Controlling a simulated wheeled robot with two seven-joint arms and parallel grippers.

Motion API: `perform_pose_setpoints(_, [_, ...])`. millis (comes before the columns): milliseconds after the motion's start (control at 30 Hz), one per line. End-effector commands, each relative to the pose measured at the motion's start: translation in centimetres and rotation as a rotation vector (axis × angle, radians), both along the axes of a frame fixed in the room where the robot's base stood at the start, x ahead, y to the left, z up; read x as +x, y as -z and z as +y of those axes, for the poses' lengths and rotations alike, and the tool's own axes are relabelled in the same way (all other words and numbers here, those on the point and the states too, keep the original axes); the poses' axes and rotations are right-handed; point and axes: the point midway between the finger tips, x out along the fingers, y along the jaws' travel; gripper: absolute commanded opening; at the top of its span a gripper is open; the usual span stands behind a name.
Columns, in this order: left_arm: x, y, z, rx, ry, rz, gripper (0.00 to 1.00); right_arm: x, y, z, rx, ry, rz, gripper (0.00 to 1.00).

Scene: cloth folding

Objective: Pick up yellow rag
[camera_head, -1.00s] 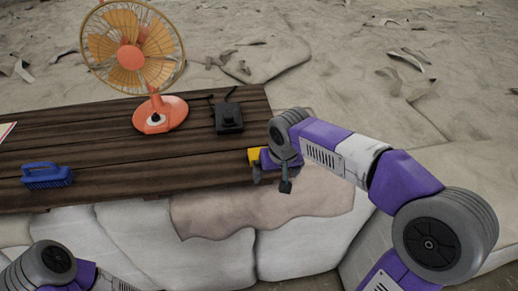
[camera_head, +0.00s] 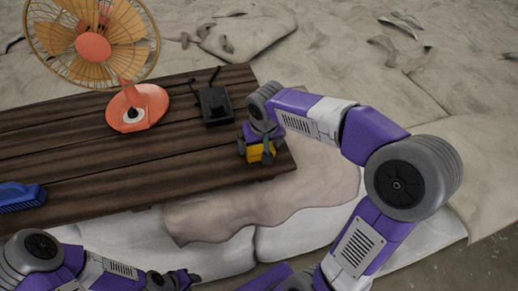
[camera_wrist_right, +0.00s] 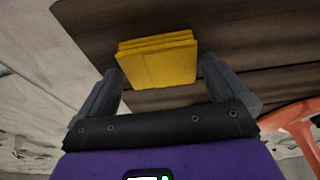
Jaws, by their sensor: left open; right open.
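The yellow rag (camera_head: 262,153) lies folded on the right end of the dark wooden table. In the right wrist view the yellow rag (camera_wrist_right: 158,62) shows its stacked layers, between and just beyond the two fingertips. My right gripper (camera_head: 256,150) is open at the rag, with a finger on each side of it; the wrist view shows the open right gripper (camera_wrist_right: 160,85) too. I cannot tell whether the fingers touch the rag. My left gripper (camera_head: 180,281) is open at the bottom of the head view, below the table's front edge and away from the rag.
The wooden table (camera_head: 100,160) carries an orange fan (camera_head: 133,106), a black device (camera_head: 215,106) and a blue brush (camera_head: 20,197). The black device stands just behind my right gripper. A beige cloth (camera_head: 230,210) lies over pale sacks in front of the table.

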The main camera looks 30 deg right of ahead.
Motion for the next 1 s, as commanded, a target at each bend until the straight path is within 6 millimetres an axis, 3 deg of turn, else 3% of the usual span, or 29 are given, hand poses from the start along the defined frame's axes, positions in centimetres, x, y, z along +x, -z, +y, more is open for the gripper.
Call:
perform_pose_setpoints(300, [0.0,0.1,0.0,0.0,0.0,-0.001,0.43,0.2,0.8,-0.1,0.0,0.0,-0.002,1.0])
perform_pose_setpoints(600, [0.0,0.1,0.0,0.0,0.0,-0.001,0.43,0.2,0.8,-0.1,0.0,0.0,-0.002,0.6])
perform_pose_setpoints(833, [0.0,0.0,0.0,0.0,0.0,-0.001,0.43,0.2,0.4,-0.1,0.0,0.0,-0.002,0.6])
perform_pose_setpoints(1000, [0.0,-0.5,0.0,0.0,0.0,-0.001,0.43,0.3,-2.1,-0.1,0.0,0.001,-0.006,0.6])
